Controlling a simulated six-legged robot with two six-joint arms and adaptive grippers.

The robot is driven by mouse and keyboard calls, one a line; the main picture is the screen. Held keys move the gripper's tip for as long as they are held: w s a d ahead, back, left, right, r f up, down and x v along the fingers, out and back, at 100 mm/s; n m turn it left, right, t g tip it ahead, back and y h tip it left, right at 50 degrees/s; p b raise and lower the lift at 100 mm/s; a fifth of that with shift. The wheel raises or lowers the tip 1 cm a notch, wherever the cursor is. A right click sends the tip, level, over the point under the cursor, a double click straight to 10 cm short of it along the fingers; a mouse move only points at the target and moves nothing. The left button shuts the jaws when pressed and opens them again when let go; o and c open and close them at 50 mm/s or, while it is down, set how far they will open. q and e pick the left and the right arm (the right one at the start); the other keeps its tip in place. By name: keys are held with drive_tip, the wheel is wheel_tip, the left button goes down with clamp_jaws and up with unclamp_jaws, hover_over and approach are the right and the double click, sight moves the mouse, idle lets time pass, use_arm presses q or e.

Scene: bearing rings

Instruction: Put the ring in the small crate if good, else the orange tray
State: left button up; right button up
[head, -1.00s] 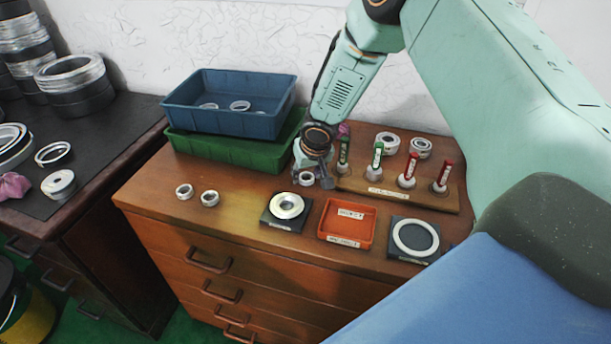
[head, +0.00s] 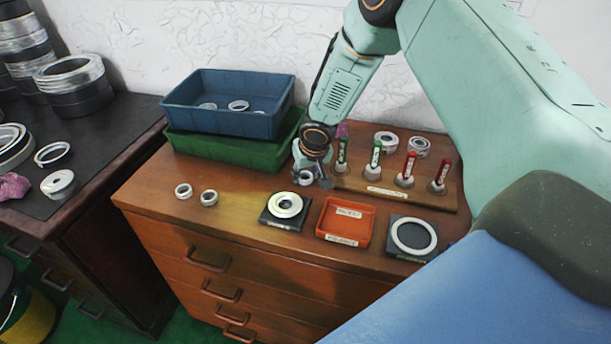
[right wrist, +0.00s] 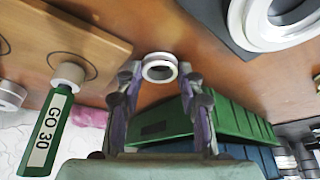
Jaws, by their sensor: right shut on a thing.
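My right gripper (head: 312,181) is shut on a small silver ring (right wrist: 159,68), which sits between the fingertips in the right wrist view. In the head view, the gripper is low over the dresser at the left end of the gauge board, partly hiding the ring. I cannot tell if the ring touches the wood. The orange tray (head: 326,233) is empty at the front. A blue crate (head: 240,122) holding a few rings stands on a green crate (head: 225,152) at the back left. My left gripper is not in view.
The wooden board (head: 385,191) carries green-handled (head: 342,150) and red-handled gauges (head: 408,166), with rings behind. Two loose rings (head: 184,191) lie on the left of the dresser. Black blocks with large rings (head: 285,205) (head: 414,236) flank the tray. Bare wood lies left of centre.

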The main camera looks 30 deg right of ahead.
wheel_tip(320, 180, up, 9)
drive_tip(key=shift+r+p, duration=0.15)
drive_tip(key=shift+p, duration=0.85)
clamp_jaws()
drive_tip(key=shift+r, duration=0.35)
